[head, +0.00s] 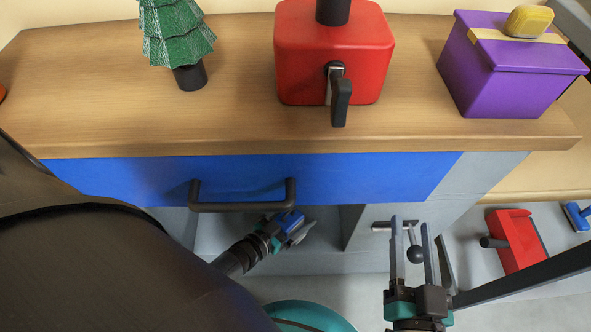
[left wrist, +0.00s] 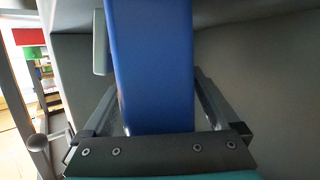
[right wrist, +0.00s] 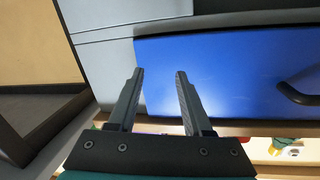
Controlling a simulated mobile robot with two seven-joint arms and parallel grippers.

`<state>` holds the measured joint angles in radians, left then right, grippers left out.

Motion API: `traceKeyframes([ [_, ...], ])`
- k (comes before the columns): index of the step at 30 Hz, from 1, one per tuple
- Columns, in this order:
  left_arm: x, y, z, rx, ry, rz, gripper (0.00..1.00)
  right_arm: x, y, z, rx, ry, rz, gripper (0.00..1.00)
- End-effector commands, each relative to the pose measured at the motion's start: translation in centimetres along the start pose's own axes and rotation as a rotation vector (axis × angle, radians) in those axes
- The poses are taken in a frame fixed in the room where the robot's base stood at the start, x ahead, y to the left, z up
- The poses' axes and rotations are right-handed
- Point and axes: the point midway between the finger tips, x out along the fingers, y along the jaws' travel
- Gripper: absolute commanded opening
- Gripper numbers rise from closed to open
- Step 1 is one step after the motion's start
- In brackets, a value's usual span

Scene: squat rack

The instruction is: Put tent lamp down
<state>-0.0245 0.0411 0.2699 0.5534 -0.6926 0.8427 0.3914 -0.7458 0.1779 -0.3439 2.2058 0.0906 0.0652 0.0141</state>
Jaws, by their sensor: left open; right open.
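A blue block-like object, which I take to be the tent lamp (head: 289,222), is in the open space under the blue drawer. In the left wrist view it is a tall blue body (left wrist: 152,70) with a grey part on its left side. My left gripper (head: 301,230) is around it, with a finger on each side and the jaws open. I cannot tell whether the fingers touch it or what it rests on. My right gripper (head: 411,225) is open and empty, in front of the grey cabinet panel; its parted fingers (right wrist: 158,75) also show in the right wrist view.
The blue drawer (head: 350,178) with a dark handle (head: 240,206) overhangs my left gripper. The wooden top (head: 120,110) holds a green tree (head: 178,35), a red box (head: 300,60) and a purple box (head: 505,75). A red object (head: 515,240) is at lower right.

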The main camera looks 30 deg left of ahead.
Motion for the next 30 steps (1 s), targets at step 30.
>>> traceKeyframes([
  [30, -6.6, 0.0, -0.3, 0.001, -0.002, -0.002, 0.95, 0.0, 3.7, 1.7, -0.086, -0.426, 0.092, 0.50],
])
